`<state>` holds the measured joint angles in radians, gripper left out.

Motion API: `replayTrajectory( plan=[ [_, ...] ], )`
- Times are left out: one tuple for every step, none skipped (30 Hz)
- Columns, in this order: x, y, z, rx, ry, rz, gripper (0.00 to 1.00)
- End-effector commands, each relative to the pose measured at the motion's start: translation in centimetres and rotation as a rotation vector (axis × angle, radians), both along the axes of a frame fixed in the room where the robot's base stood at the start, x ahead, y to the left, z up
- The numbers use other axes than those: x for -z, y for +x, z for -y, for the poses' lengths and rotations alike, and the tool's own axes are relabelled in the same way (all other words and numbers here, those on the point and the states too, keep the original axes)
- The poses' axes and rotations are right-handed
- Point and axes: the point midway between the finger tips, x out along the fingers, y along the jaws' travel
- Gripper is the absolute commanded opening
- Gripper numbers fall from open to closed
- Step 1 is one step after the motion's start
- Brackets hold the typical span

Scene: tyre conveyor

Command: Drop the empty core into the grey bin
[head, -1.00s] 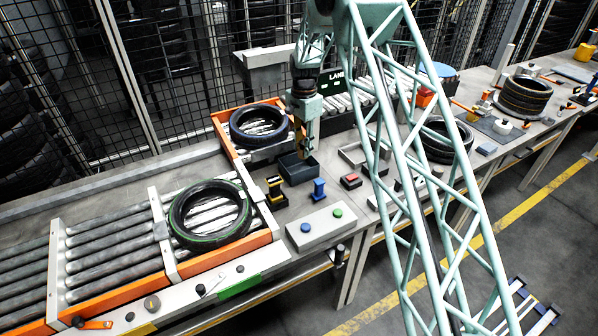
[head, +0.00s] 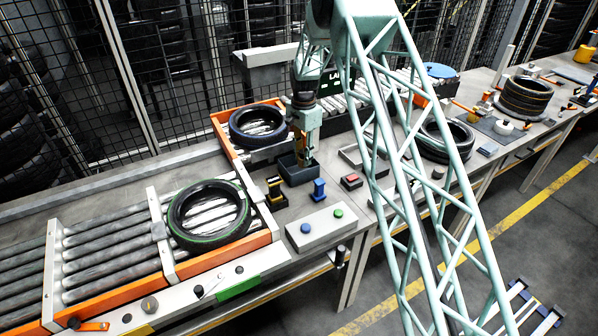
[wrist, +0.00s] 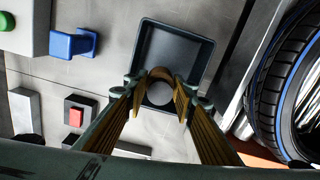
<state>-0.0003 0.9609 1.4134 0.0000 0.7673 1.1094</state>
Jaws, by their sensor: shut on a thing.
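The grey bin (head: 298,179) is a dark, square, open-topped box on the bench; it also shows in the wrist view (wrist: 210,62). My gripper (head: 305,160) points down at it, low over its opening. In the wrist view my gripper (wrist: 159,90) is shut on a brown ring-shaped core (wrist: 160,72), held between the two fingers. The core overlaps the near part of the bin in that view. Its exact height above the bin floor cannot be told. The visible bin floor is bare.
A blue stand (head: 319,190) and a black-and-yellow block (head: 276,191) stand close in front of the bin. A red-topped box (head: 350,181) is to the right. A blue-striped tyre (head: 258,125) lies behind left; a green-striped tyre (head: 243,222) lies on the rollers.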

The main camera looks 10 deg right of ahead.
Motion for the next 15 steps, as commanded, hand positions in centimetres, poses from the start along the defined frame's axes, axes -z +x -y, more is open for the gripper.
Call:
replayTrajectory(
  plan=[
    [-0.01,0.00,0.00,0.000,0.000,0.000,0.14],
    [-0.01,0.00,0.00,0.000,0.000,0.000,0.27],
    [-0.01,0.00,0.00,0.000,0.000,0.000,0.30],
    [-0.01,0.00,0.01,0.000,0.000,0.000,0.33],
    [-0.01,0.00,0.01,0.000,0.000,0.000,0.36],
    [-0.01,0.00,0.01,0.000,0.000,0.000,0.39],
    [-0.01,0.00,0.01,0.000,0.000,0.000,0.40],
    [-0.01,0.00,0.01,0.000,0.000,0.000,0.40],
    [-0.01,0.00,0.01,0.000,0.000,0.000,0.40],
    [-0.01,0.01,0.00,0.000,0.000,0.000,0.40],
    [-0.01,0.00,0.00,0.000,0.000,0.000,0.40],
    [-0.01,0.00,0.00,0.000,0.000,0.000,0.40],
    [0.00,0.00,0.00,0.000,0.000,0.000,0.40],
    [0.00,0.00,0.00,0.000,0.000,0.000,0.40],
    [-0.02,0.00,0.00,0.000,0.000,0.000,0.40]
  ],
)
